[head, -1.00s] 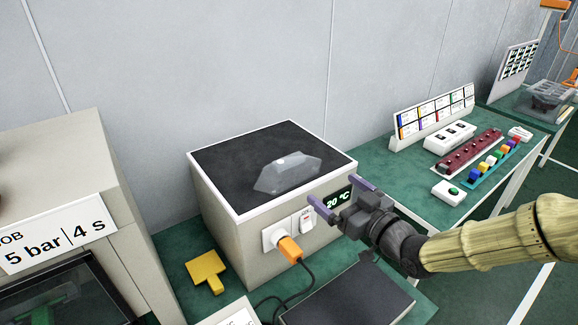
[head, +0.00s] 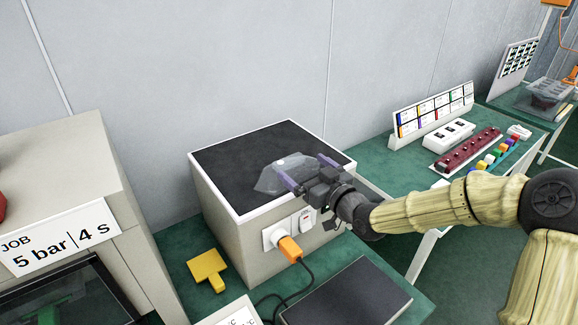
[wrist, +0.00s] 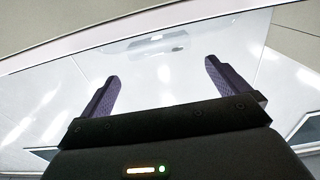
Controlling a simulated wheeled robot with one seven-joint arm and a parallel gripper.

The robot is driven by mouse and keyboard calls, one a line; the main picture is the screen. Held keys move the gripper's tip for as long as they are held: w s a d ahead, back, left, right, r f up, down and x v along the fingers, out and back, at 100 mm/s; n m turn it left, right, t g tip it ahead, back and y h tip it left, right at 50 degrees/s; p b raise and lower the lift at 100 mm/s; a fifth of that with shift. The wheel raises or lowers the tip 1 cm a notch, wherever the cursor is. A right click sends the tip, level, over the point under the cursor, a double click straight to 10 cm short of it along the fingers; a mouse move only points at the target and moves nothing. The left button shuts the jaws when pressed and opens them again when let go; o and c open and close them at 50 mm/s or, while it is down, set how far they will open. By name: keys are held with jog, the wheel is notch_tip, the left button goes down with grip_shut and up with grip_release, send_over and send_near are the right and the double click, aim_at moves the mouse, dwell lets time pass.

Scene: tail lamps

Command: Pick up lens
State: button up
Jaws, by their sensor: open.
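The lens (head: 268,179) is a clear, faceted piece lying on the dark top of the beige box (head: 238,150). My gripper (head: 304,167) is open, its two purple fingers at the lens's right part in the head view, partly covering it. I cannot tell whether they touch it. In the wrist view the open fingers (wrist: 161,72) are apart over a bright, reflective surface with nothing clearly between them. A faint pale shape beyond the fingertips may be the lens, but glare makes its outline hard to read.
An orange plug (head: 289,248) with a dark cable is in the box's front. A yellow piece (head: 208,268) and a dark flat plate (head: 345,295) lie on the green bench before it. A beige press-like unit (head: 60,165) stands left.

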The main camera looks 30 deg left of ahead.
aim_at(293, 163)
jog(key=shift+f+p+x, duration=0.2)
jog(key=shift+p+x, duration=0.3)
jog(key=shift+x, duration=0.85)
jog(key=shift+f+p+x, duration=0.25)
jog(key=shift+p+x, duration=0.2)
jog(key=shift+x, duration=0.85)
jog(key=c, duration=0.9)
